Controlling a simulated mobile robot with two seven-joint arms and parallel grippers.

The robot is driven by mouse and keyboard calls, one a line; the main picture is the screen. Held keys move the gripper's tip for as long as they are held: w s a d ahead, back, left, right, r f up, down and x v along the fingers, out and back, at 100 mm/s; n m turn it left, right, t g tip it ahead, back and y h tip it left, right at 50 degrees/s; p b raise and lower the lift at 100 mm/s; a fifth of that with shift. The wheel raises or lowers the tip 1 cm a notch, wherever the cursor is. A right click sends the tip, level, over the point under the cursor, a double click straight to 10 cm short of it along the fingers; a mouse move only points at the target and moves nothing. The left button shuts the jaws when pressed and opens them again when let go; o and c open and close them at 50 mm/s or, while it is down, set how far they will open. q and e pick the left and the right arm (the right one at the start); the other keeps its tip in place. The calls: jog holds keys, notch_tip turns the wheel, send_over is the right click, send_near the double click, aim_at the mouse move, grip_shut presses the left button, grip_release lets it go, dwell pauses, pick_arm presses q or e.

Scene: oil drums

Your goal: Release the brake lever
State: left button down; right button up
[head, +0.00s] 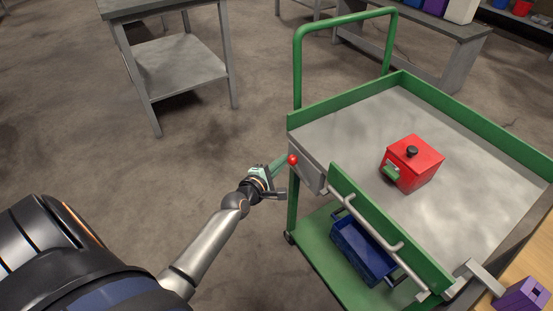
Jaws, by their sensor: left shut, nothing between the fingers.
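The green cart (345,180) has a grey box (308,178) at its near left corner, with a red ball knob (293,159) on it. The knob appears to be the end of the brake lever; the lever's shaft is not clear. My left gripper (281,168) is shut and empty, just left of the knob and the box. I cannot tell whether its fingertips touch the lever. My right gripper is not in view.
A red box with a black knob (412,152) sits on the cart's grey top. A blue bin (361,250) is on its lower shelf. A purple block (521,295) is on a wooden surface at bottom right. A grey table (178,65) stands at back left. Floor left of the cart is clear.

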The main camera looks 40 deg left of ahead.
aim_at(300, 172)
pick_arm(q)
jog(key=shift+d, duration=0.1)
dwell(0.4)
jog(key=shift+s+d+r+m, duration=0.1)
jog(key=shift+d+r+m, duration=0.05)
jog(key=shift+r+m, duration=0.15)
jog(key=shift+d+r+t, duration=0.15)
jog(key=shift+t, duration=0.15)
jog(key=s+d+r+m+t, duration=0.1)
jog(key=d+m, duration=0.1)
jog(key=m, duration=0.1)
jog(key=s+d+r+m+t+b, duration=0.1)
jog(key=d+m+t, duration=0.1)
jog(key=m, duration=0.1)
jog(key=s+d+r+m+t+b, duration=0.1)
jog(key=d+m, duration=0.2)
jog(key=shift+r, duration=0.15)
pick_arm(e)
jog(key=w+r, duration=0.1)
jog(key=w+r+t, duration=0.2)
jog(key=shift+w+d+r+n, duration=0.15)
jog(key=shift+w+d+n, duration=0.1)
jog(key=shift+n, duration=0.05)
pick_arm(q)
jog(key=shift+d, duration=0.15)
jog(key=shift+r, duration=0.1)
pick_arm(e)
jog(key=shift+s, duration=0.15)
